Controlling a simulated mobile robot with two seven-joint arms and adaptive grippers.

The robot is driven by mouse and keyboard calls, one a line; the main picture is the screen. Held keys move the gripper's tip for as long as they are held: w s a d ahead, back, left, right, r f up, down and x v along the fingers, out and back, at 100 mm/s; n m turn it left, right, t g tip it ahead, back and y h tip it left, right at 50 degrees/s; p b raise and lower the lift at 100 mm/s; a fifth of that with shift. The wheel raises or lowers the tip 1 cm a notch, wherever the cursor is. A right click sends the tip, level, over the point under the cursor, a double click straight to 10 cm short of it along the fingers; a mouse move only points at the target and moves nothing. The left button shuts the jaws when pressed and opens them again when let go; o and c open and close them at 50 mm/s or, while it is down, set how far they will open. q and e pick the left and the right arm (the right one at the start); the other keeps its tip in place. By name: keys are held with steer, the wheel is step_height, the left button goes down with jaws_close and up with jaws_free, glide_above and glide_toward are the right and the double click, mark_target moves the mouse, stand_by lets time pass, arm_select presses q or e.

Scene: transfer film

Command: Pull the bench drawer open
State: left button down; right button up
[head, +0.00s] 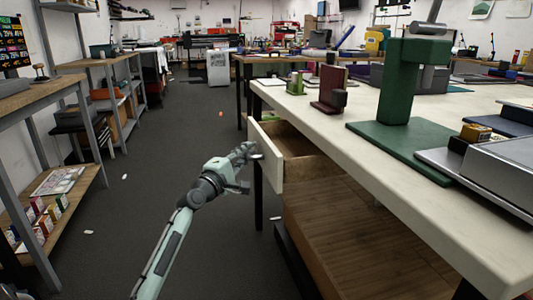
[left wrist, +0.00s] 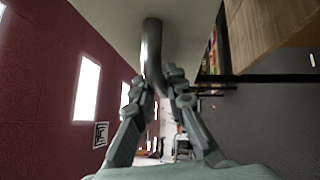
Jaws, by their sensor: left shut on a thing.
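The bench drawer (head: 264,155) stands pulled out from under the pale bench top (head: 400,185), and its bare wooden inside shows from above. My left gripper (head: 247,152) is at the outer face of the drawer front. In the left wrist view, the dark curved metal handle (left wrist: 151,45) comes down from the pale drawer front (left wrist: 190,25). The fingers of my left gripper (left wrist: 163,88) are shut on this handle near its lower end. The handle is hardly visible in the head view.
A green press (head: 403,90), a dark red stand (head: 330,88) and a grey machine (head: 490,165) stand on the bench. A wooden lower shelf (head: 345,225) is under it. Shelving (head: 60,190) lines the left side. The grey floor between is mostly clear, with small scraps.

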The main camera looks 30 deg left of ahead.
arm_select(q)
steer(key=shift+s+a, duration=0.8)
steer(key=shift+s, duration=0.1)
arm_select(e)
steer(key=shift+s+r, duration=0.3)
steer(key=shift+r, duration=0.35)
arm_select(q)
steer(key=c, duration=1.5)
jaws_free()
steer(key=shift+c, duration=0.2)
steer(key=s+f, duration=0.1)
steer(key=s, duration=1.1)
steer(key=shift+d+f, duration=0.3)
steer(key=shift+d, duration=0.1)
